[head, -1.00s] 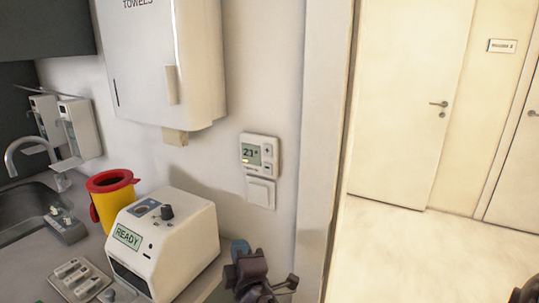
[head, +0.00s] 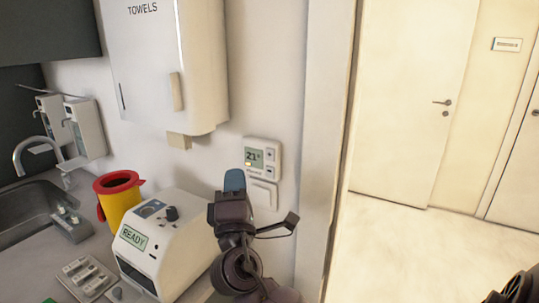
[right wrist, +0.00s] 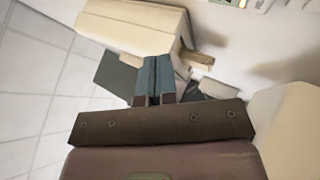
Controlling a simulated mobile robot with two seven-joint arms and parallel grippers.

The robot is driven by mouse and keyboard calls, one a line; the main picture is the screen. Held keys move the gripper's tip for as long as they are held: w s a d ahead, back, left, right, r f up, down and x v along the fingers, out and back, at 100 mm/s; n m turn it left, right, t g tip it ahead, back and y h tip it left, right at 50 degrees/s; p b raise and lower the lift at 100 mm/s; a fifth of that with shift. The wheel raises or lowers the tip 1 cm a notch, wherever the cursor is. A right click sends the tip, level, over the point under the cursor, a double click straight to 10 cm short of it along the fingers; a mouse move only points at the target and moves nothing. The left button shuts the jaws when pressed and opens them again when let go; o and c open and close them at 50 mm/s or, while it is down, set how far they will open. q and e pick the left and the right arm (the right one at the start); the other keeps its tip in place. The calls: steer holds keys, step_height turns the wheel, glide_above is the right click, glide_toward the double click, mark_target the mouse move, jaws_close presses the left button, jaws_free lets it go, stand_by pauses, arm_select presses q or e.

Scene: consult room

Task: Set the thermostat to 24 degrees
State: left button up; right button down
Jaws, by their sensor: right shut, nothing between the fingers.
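The thermostat (head: 262,157) is a small white wall unit with a greenish display reading 21° and two buttons in a column on its right side, the upper one (head: 270,155) and the lower one (head: 270,171). My right gripper (head: 234,180) is upright, just left of and below the thermostat in the head view, overlapping its lower left edge. Its blue fingertips are together and empty, and they also show in the right wrist view (right wrist: 153,80). I cannot tell how far they are from the wall. My left gripper is not in view.
A white switch plate (head: 263,193) is below the thermostat. A towel dispenser (head: 165,70) hangs to the upper left. A white device showing READY (head: 165,240) and a yellow bin with a red rim (head: 119,205) stand on the counter. The doorway at right is open.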

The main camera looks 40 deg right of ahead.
mark_target(270, 155)
steer(key=w+d, duration=0.1)
steer(key=d, duration=0.1)
steer(key=w+d, duration=0.1)
steer(key=d, duration=0.2)
steer(key=w+d+p, duration=0.1)
steer(key=d, duration=0.2)
steer(key=shift+w, duration=0.1)
stand_by(0.7)
stand_by(0.7)
stand_by(0.7)
steer(key=shift+d, duration=0.1)
steer(key=shift+w+d, duration=0.2)
steer(key=shift+d, duration=0.1)
